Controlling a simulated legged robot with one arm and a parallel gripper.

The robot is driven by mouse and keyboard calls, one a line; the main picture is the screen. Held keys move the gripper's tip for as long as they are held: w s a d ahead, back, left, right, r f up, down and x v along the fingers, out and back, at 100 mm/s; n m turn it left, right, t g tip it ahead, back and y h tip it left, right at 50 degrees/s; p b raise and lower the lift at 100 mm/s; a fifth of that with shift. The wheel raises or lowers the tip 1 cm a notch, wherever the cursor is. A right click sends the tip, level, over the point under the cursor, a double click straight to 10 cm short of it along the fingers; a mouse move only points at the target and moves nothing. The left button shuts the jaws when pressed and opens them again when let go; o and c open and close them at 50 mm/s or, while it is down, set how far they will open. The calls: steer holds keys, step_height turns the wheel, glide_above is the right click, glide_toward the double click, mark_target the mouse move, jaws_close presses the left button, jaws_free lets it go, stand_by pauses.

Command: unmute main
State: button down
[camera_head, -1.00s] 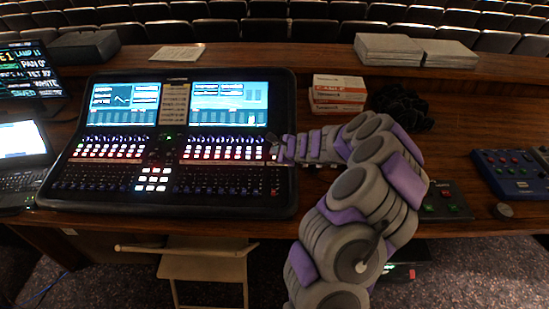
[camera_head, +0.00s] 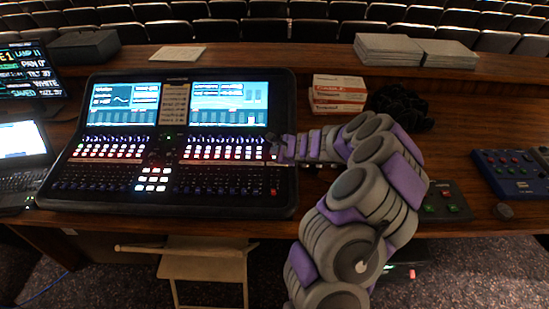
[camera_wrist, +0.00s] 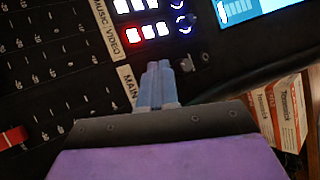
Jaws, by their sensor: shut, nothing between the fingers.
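The mixing desk (camera_head: 230,188) is a dark console with two lit screens and rows of lit buttons. My gripper (camera_head: 276,148) is at the right end of its button rows. In the wrist view my gripper (camera_wrist: 158,72) is shut and empty, its blue-grey fingers beside the white MAIN label (camera_wrist: 128,80) and over the MAIN channel's button area. The fingers hide the main mute button, so I cannot see whether it is lit or touched. The neighbouring VIDEO row has a red-lit button (camera_wrist: 133,35) and white-lit ones. A red fader cap (camera_wrist: 12,137) is at the left.
Boxes (camera_head: 338,90) and a black cable heap (camera_head: 402,107) lie right of the desk. A small box with green buttons (camera_head: 443,203) and a blue controller (camera_head: 508,170) are farther right. A laptop (camera_head: 22,150) is at the left. A chair (camera_head: 205,262) is in front.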

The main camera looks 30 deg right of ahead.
steer(key=shift+f, duration=0.35)
steer(key=shift+f+b, duration=0.3)
steer(key=shift+b, duration=0.05)
stand_by(0.7)
steer(key=shift+r, duration=0.1)
steer(key=shift+r+p, duration=0.7)
steer(key=shift+p, duration=0.05)
steer(key=r+p, duration=0.4)
steer(key=r, duration=0.1)
steer(key=shift+s+a, duration=0.15)
steer(key=shift+s, duration=0.15)
steer(key=shift+f, duration=0.1)
